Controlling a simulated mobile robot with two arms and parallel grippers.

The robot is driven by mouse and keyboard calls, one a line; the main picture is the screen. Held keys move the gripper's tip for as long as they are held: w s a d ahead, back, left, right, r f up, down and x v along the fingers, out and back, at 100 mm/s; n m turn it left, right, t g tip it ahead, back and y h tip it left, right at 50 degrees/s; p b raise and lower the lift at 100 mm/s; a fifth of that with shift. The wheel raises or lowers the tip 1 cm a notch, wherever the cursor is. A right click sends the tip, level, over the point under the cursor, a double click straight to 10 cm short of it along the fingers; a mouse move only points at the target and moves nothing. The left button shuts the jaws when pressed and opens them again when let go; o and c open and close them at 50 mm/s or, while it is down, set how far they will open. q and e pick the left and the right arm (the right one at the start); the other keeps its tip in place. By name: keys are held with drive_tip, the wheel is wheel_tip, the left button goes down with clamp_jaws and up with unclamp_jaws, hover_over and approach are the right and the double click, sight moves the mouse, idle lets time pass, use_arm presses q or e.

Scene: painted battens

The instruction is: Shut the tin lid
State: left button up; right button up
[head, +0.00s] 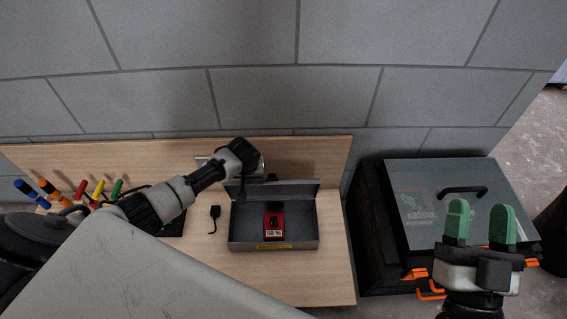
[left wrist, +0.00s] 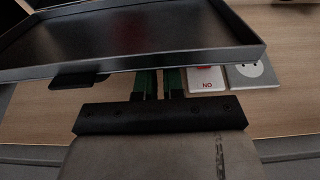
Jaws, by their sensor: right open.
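The grey tin (head: 236,236) stands on the wooden bench in the head view, with its lid (head: 300,187) raised at the back. A red item with a "50 %" label (head: 273,225) lies inside. My left arm reaches over the bench, and its wrist is just behind and left of the lid; its fingers are hidden there. In the left wrist view the dark lid (left wrist: 140,35) fills the top and covers the fingertips of my left gripper (left wrist: 160,85). Its green fingers are close together, with nothing seen between them. My right gripper (head: 481,222) is open and empty, right of the bench.
Several coloured-handled tools (head: 90,190) stand at the bench's left. A small black object with a cord (head: 214,213) lies left of the tin. A black case with a grey lid (head: 430,180) stands right of the bench. A "NO" card (left wrist: 207,80) and socket (left wrist: 252,74) show in the wrist view.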

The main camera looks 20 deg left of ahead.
sight(249, 183)
use_arm(q)
drive_tip(key=shift+s+d+p, duration=0.25)
drive_tip(key=shift+s+p, duration=0.2)
drive_tip(key=shift+p, duration=0.05)
drive_tip(key=shift+s+d+p, duration=0.25)
drive_tip(key=shift+s+p, duration=0.25)
drive_tip(key=shift+p, duration=0.05)
drive_tip(key=shift+s+d+p, duration=0.2)
drive_tip(key=shift+s+p, duration=0.3)
drive_tip(key=shift+p, duration=0.05)
drive_tip(key=shift+s+d+p, duration=0.3)
drive_tip(key=shift+s+p, duration=0.2)
use_arm(e)
wheel_tip(249, 183, down, 12)
drive_tip(key=s+d+g+h, duration=0.1)
drive_tip(key=d+g+h, duration=0.1)
drive_tip(key=g, duration=0.9)
drive_tip(key=shift+d+m+h, duration=0.3)
drive_tip(key=shift+h, duration=0.6)
use_arm(q)
drive_tip(key=shift+s, duration=0.1)
use_arm(e)
drive_tip(key=shift+s+f, duration=0.15)
